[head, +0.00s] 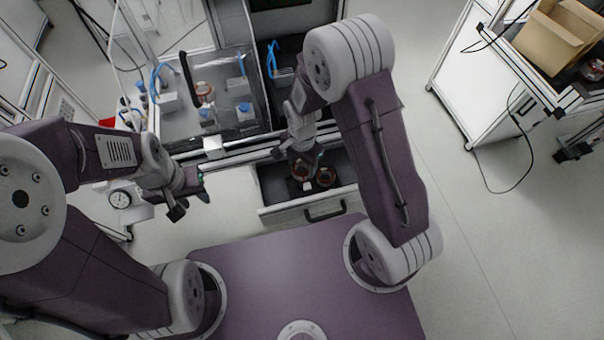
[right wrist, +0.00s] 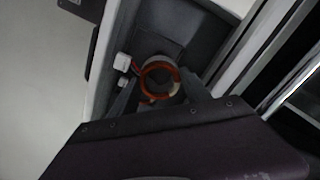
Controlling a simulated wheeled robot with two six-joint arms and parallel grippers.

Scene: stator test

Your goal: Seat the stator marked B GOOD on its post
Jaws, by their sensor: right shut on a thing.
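My right gripper (head: 303,160) reaches down into the open drawer (head: 270,190). In the right wrist view its fingers (right wrist: 160,97) are shut on a copper-wound ring-shaped stator (right wrist: 147,72). That stator shows partly under the gripper in the head view (head: 299,173). A second copper stator (head: 326,177) is beside it, to the right in the drawer. Another copper ring part (head: 205,90) is on the test bench at the upper left. No B GOOD marking is legible, and I cannot make out an empty post. My left gripper (head: 190,203) is open and empty, left of the drawer.
The bench (head: 230,128) has blue-topped devices and blue hoses behind a rail. The drawer front with a dark handle (head: 325,210) juts toward me. A cardboard box (head: 550,40) is at far right. Floor right of my right arm is clear.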

